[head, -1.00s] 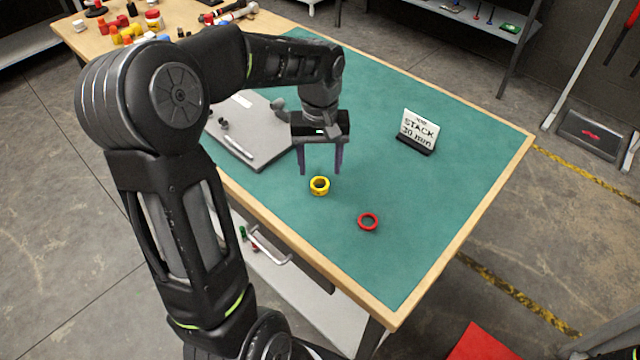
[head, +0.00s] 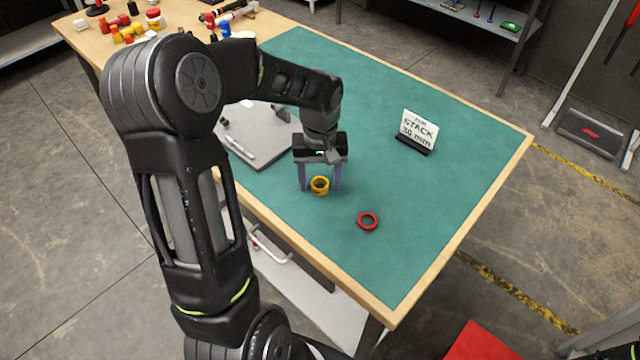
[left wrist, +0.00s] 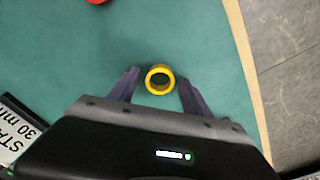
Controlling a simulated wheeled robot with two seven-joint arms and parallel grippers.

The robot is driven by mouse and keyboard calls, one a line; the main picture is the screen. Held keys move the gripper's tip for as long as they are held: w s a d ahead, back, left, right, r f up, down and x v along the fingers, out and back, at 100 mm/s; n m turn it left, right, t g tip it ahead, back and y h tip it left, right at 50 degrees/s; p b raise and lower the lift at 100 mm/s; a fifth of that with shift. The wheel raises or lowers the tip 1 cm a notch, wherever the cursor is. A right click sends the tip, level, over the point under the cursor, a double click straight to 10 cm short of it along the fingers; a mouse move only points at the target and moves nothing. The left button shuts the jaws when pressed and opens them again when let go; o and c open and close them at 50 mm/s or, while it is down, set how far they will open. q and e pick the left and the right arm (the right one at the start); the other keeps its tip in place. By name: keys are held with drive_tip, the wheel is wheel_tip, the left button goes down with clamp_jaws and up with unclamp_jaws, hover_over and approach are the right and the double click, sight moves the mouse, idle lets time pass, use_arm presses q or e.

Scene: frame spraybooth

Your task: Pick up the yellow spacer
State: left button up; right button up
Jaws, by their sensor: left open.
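The yellow spacer (head: 320,186) is a short ring standing on the green mat (head: 400,250). My left gripper (head: 320,188) is open and low over the mat, with one finger on each side of the spacer. In the left wrist view the spacer (left wrist: 160,80) sits between the two open fingertips (left wrist: 158,76), with a gap showing on both sides. My right gripper is not in view.
A red ring (head: 368,222) lies on the mat to the right of the spacer. A small sign (head: 418,131) reading "STACK 30 mm" stands farther back right. A grey plate (head: 262,140) lies behind left. The mat's front is clear.

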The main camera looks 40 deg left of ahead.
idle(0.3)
use_arm(q)
clamp_jaws()
idle(0.5)
